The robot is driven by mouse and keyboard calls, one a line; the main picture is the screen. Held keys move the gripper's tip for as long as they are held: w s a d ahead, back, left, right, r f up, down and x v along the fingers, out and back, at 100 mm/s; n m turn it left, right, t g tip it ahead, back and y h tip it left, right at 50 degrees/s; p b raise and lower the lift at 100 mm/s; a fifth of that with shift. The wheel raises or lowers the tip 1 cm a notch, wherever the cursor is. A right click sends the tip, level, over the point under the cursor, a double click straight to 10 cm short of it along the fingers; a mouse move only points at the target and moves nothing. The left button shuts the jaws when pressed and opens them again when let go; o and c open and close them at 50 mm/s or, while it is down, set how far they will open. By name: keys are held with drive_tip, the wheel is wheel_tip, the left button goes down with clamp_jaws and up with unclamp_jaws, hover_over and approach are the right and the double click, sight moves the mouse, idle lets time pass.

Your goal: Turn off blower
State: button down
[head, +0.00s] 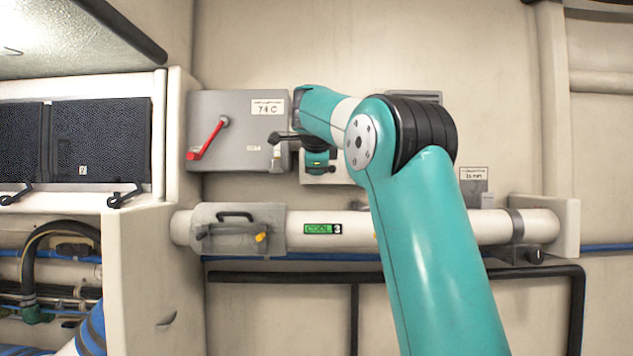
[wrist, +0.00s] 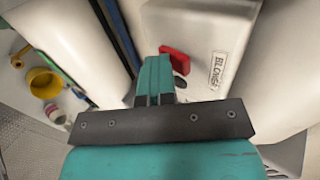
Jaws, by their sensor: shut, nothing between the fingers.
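In the wrist view, a pale box with a label (wrist: 217,70) reading "BLOWE", its last letters unclear, carries a red handle (wrist: 175,52) and a dark round part. My gripper (wrist: 155,82) is shut and empty, its teal fingers in front of the box, close to the handle. I cannot tell if they touch. In the head view, my gripper (head: 318,160) is partly hidden by my wrist. A pale panel (head: 342,178) shows behind it, largely covered by my arm. I cannot tell whether this is the labelled box.
A grey box (head: 230,105) marked "74 C" with a red lever (head: 206,139) hangs to the left of my gripper. A white pipe (head: 460,226) runs below, with a clamp plate (head: 215,240). Dark speaker-like panels (head: 100,135) stand at left.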

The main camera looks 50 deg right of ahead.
drive_tip(key=shift+w+d+r, duration=0.1)
drive_tip(key=shift+w+r, duration=0.05)
drive_tip(key=shift+r, duration=0.05)
drive_tip(key=shift+r+p, duration=0.8)
drive_tip(key=shift+r, duration=0.1)
drive_tip(key=p+v, duration=0.1)
drive_tip(key=v, duration=1.2)
drive_tip(key=shift+p, duration=0.35)
drive_tip(key=shift+w, duration=0.1)
